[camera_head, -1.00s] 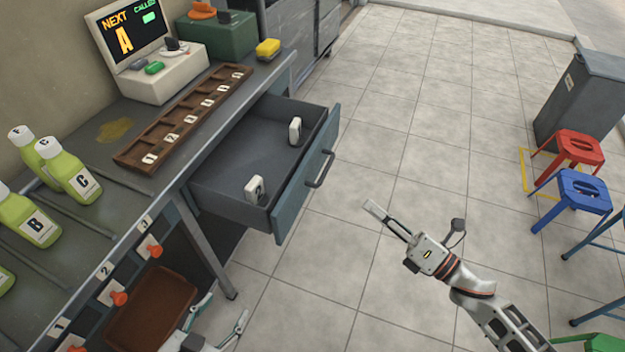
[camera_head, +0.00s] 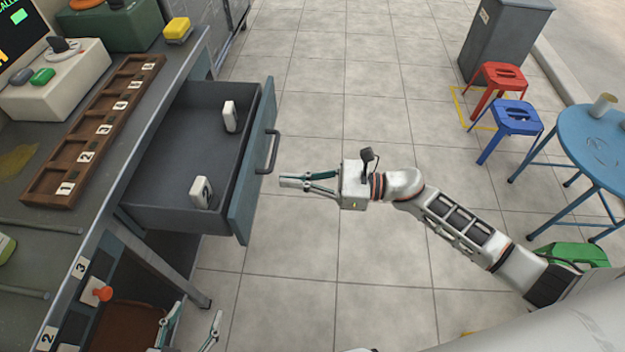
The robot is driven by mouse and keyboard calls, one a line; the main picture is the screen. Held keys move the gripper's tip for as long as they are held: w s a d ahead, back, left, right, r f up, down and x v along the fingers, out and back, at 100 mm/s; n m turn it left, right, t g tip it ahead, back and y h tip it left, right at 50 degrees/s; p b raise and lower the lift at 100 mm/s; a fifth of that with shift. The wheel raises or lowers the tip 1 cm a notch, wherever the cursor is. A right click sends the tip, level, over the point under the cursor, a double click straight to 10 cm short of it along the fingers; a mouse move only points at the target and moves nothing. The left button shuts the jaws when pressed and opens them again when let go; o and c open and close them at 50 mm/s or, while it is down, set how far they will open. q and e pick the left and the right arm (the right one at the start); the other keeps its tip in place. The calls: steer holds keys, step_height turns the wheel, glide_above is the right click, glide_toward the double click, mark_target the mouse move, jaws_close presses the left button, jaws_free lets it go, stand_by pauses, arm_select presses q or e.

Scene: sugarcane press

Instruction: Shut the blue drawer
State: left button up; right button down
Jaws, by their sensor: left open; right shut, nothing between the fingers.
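The blue drawer (camera_head: 251,165) stands pulled out from under the counter, with a dark handle (camera_head: 267,152) on its blue front. Two white numbered blocks, one near the back (camera_head: 230,116) and one near the front (camera_head: 202,192), stand inside it.
The counter carries a wooden slotted tray (camera_head: 44,186), a screen unit and a yellow block (camera_head: 177,29). A brown tray (camera_head: 128,325) lies below. Red (camera_head: 499,77) and blue stools (camera_head: 518,117) and a blue table (camera_head: 597,140) stand at right. The tiled floor between is clear.

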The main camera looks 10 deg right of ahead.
mark_target(251, 178)
steer(key=x, duration=0.4)
steer(key=shift+w+a, duration=0.1)
steer(key=shift+a, duration=0.15)
steer(key=shift+w+a, duration=0.25)
steer(key=shift+a, duration=0.4)
steer(key=shift+a, duration=0.1)
